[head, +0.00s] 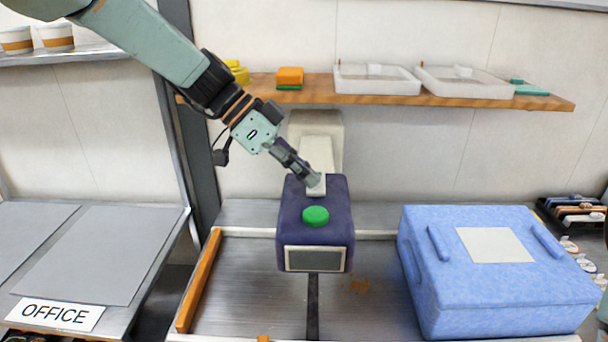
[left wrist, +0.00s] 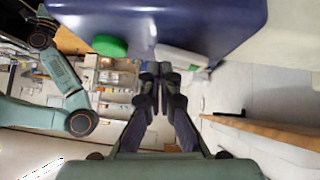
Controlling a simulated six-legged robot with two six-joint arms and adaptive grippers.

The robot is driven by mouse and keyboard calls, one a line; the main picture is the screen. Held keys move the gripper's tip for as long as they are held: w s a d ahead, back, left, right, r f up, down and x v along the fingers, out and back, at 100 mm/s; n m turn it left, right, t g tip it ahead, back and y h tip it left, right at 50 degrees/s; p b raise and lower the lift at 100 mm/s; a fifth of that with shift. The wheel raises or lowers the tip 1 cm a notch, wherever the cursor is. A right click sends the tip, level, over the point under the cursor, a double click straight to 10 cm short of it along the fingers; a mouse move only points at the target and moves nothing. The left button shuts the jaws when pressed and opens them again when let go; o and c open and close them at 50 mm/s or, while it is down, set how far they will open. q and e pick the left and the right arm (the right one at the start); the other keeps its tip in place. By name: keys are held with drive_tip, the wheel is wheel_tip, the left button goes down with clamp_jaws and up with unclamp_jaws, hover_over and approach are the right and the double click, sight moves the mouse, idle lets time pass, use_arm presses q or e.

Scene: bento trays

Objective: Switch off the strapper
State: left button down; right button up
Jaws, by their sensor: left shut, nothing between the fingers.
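The strapper is a dark purple-blue box (head: 290,235) with a green round button (head: 316,215) on top and a grey screen on its front. A small white part (head: 317,190) sits on its top behind the button. My left gripper (head: 313,180) is shut and empty, with its fingertips at the white part; I cannot tell whether they touch it. In the left wrist view, the shut fingertips (left wrist: 160,70) are at the strapper's edge (left wrist: 215,22), between the green button (left wrist: 110,45) and the white part (left wrist: 182,57). My right gripper is not in view.
A blue lidded box (head: 480,305) stands right of the strapper. An orange bar (head: 200,280) edges the metal bed at left. A wooden shelf (head: 400,98) with white trays runs behind. An OFFICE sign (head: 55,314) lies on the left table.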

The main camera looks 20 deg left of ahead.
use_arm(q)
drive_tip(key=shift+w+a+r, duration=0.2)
drive_tip(key=shift+a, duration=0.1)
drive_tip(key=shift+w+a, duration=0.1)
drive_tip(key=shift+w, duration=0.1)
drive_tip(key=shift+w+d, duration=0.2)
drive_tip(key=shift+w, duration=0.2)
drive_tip(key=shift+s+r, duration=0.15)
drive_tip(key=shift+s, duration=0.05)
wheel_tip(320, 180, up, 4)
drive_tip(key=shift+s+a+f+p, duration=0.1)
drive_tip(key=shift+f+p, duration=0.15)
drive_tip(key=shift+p, duration=0.95)
drive_tip(key=s+a+r+b, duration=0.1)
drive_tip(key=s+a+r, duration=0.2)
drive_tip(key=a+r, duration=0.2)
wheel_tip(320, 180, up, 2)
drive_tip(key=shift+s+a, duration=0.25)
drive_tip(key=shift+a, duration=0.1)
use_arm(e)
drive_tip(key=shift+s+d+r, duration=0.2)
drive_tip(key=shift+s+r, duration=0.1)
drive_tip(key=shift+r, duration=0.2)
use_arm(q)
drive_tip(key=shift+a, duration=0.3)
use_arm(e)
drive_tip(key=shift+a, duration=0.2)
